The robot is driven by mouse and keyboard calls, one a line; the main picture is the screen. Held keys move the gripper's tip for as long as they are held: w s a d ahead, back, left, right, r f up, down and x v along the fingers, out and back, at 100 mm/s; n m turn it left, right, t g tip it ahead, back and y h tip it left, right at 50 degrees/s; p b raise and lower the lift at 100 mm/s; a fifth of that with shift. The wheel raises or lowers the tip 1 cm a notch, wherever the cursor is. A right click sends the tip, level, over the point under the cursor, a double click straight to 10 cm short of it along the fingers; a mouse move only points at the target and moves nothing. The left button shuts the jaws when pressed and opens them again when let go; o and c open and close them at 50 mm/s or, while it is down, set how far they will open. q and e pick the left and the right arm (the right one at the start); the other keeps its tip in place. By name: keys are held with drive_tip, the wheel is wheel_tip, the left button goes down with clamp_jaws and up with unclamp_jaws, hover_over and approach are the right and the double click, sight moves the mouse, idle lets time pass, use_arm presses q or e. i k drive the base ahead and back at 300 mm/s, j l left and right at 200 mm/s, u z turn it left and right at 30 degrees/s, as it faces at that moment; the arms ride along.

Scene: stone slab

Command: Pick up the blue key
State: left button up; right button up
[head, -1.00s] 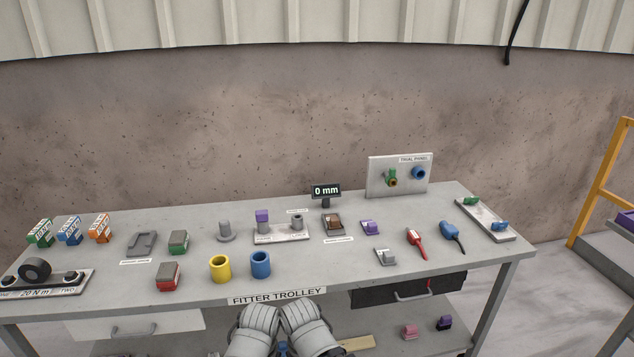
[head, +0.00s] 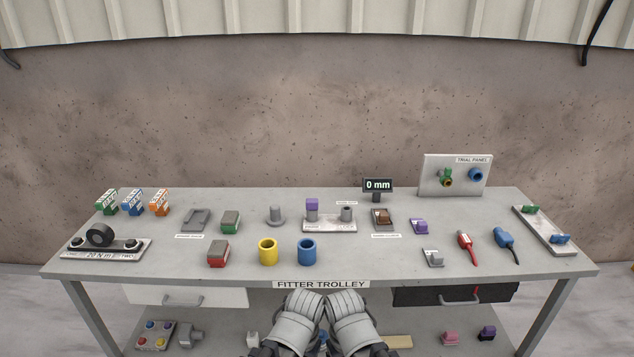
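A small blue piece (head: 560,239), which looks like the blue key, lies at the near end of a pale narrow tray (head: 545,230) at the right end of the trolley top. A similar green piece (head: 530,209) lies at the tray's far end. Another blue item with a dark tail (head: 503,237) lies left of the tray, beside a similar red one (head: 464,240). Two pale, rounded links of my arms show at the bottom middle, in front of the trolley's front edge. I see no gripper fingers, and nothing of mine touches the blue piece.
The trolley top (head: 380,262) also carries a yellow cup (head: 267,252), a blue cup (head: 307,252), several blocks and boxes, and a small display (head: 378,185). An upright trial panel (head: 456,189) stands at the back right. A lower shelf holds more parts.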

sight(132, 204)
drive_tip(key=i+j, duration=0.1)
drive_tip(key=j, duration=1.4)
drive_tip(key=i+j, duration=0.15)
drive_tip(key=j, duration=0.6)
